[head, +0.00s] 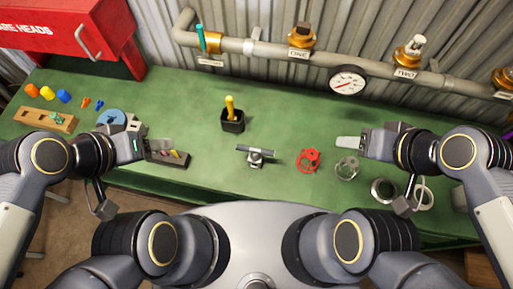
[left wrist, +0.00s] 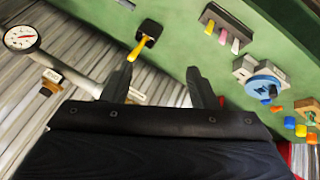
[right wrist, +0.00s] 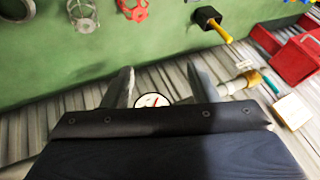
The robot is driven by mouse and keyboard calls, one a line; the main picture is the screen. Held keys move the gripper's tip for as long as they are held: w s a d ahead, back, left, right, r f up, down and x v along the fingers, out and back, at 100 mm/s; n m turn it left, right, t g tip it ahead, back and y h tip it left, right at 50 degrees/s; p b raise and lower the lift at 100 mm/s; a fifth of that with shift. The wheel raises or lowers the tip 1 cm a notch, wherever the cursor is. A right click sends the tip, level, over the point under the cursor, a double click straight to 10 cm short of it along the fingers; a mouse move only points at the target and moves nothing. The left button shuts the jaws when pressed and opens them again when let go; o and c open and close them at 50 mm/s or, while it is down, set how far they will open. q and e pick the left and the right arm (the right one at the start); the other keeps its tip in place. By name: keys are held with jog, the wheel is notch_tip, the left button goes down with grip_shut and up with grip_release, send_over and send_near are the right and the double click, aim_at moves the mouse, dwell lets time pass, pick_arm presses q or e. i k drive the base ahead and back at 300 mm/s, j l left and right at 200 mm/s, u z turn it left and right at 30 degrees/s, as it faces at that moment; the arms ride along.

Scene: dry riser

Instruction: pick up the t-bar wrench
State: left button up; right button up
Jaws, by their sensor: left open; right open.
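A grey metal T-shaped piece (head: 256,154), which looks like the t-bar wrench, is on the green bench near the middle of the head view. Its crossbar runs left to right above a short rounded part. My left gripper (head: 158,146) is open and empty, well to its left; its spread fingers also show in the left wrist view (left wrist: 158,82). My right gripper (head: 345,142) is open and empty, to its right above the bench; its fingers also show in the right wrist view (right wrist: 160,80). I cannot clearly make the wrench out in either wrist view.
A black holder (head: 232,122) with a yellow-handled tool stands behind the wrench. A red handwheel (head: 308,160) and metal rings (head: 384,190) lie to its right. A dark block (head: 172,161) with coloured pieces is by my left gripper. A pipe (head: 270,50) with a gauge (head: 347,82) runs behind.

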aim_at(255, 156)
jog(key=l+u, duration=0.15)
jog(key=u, duration=0.3)
jog(key=k+u, duration=0.15)
jog(key=u, duration=0.3)
jog(key=k+l+u, duration=0.1)
jog(key=u, duration=0.35)
jog(key=k+u, duration=0.15)
jog(key=u, duration=0.3)
jog(key=k, duration=0.45)
